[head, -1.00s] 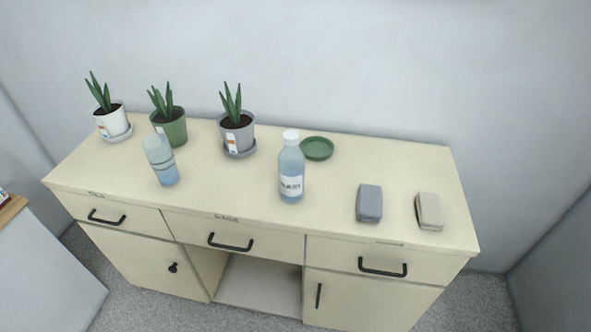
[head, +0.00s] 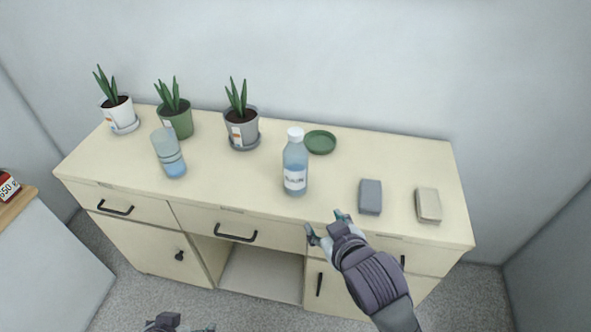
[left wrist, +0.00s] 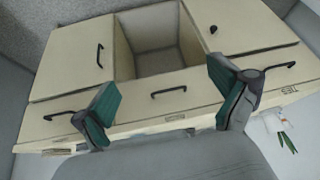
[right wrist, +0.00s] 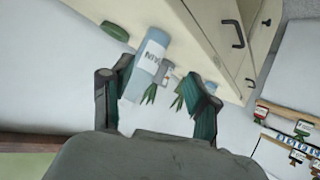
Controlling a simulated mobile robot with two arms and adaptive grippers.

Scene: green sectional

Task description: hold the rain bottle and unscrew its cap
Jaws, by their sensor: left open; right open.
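The bottle (head: 295,168) stands upright on the cabinet top, pale blue with a white cap (head: 295,134) on it and a white label whose dark lettering I cannot read clearly. My right gripper (head: 325,224) is open and empty, in front of and below the bottle, near the cabinet's front edge. In the right wrist view the bottle (right wrist: 152,52) appears between and beyond the open fingers, apart from them. My left gripper (left wrist: 165,108) is open and empty, facing the cabinet front. In the head view only a little of it (head: 180,326) shows at the bottom edge.
A blue tumbler-like vessel (head: 168,152) stands left of the bottle. Behind are potted plants in white (head: 119,112), green (head: 178,124) and grey (head: 242,130) pots, and a green dish (head: 320,142). Right are a blue-grey block (head: 370,197) and a beige block (head: 428,205).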

